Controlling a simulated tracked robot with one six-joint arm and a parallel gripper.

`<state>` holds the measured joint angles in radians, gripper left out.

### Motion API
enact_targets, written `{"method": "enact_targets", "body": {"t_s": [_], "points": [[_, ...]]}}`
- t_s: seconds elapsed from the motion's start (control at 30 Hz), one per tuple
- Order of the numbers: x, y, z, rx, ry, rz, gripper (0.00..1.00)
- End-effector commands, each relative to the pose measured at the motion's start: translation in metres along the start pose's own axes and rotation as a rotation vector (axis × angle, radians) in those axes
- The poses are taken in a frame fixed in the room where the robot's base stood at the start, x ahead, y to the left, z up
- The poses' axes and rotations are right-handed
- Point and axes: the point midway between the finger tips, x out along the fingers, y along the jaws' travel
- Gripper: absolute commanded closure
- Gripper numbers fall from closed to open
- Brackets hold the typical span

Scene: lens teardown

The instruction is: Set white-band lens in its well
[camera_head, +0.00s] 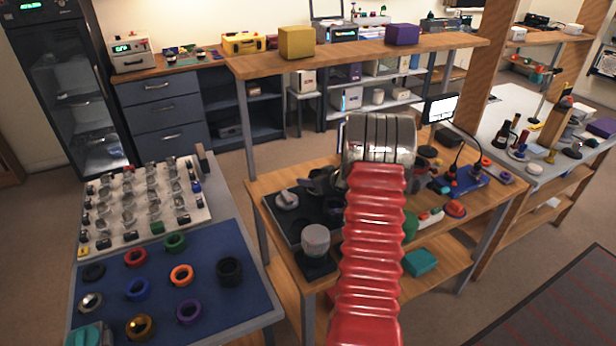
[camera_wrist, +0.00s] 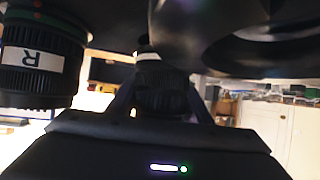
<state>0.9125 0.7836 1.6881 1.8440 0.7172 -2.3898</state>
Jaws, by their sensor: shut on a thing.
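In the wrist view my gripper (camera_wrist: 160,98) is shut on a dark lens with a pale band, the white-band lens (camera_wrist: 148,56). The lens sits between the two fingers, its far end cut off by dark shapes above. In the head view my gripper (camera_head: 322,182) shows as a dark shape over the wooden bench, partly hidden by my red arm; the lens cannot be made out there. A black tray (camera_head: 272,212) lies on the bench under and left of the gripper. I cannot tell which well is the lens's own.
A black cylinder marked R (camera_wrist: 35,58) is close at left in the wrist view. A large dark round form (camera_wrist: 270,45) fills the upper right. A grey-topped jar (camera_head: 316,240) stands at the bench front. A blue mat (camera_head: 205,262) with several coloured rings lies left.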

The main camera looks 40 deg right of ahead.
Motion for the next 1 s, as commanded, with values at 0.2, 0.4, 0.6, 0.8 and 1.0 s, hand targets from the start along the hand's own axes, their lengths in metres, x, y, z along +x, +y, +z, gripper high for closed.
{"method": "enact_targets", "body": {"t_s": [0.2, 0.4, 0.6, 0.8, 1.0], "points": [[0.0001, 0.0, -0.0009, -0.001, 0.002, 0.0, 0.86], [0.0005, -0.0002, -0.0006, -0.001, 0.002, 0.0, 0.86], [0.0018, -0.0004, 0.0017, -0.001, 0.002, -0.001, 0.86], [0.0032, -0.0005, 0.004, -0.001, 0.002, -0.001, 0.86], [0.0046, -0.0006, 0.0062, -0.001, 0.002, -0.001, 0.86]]}}
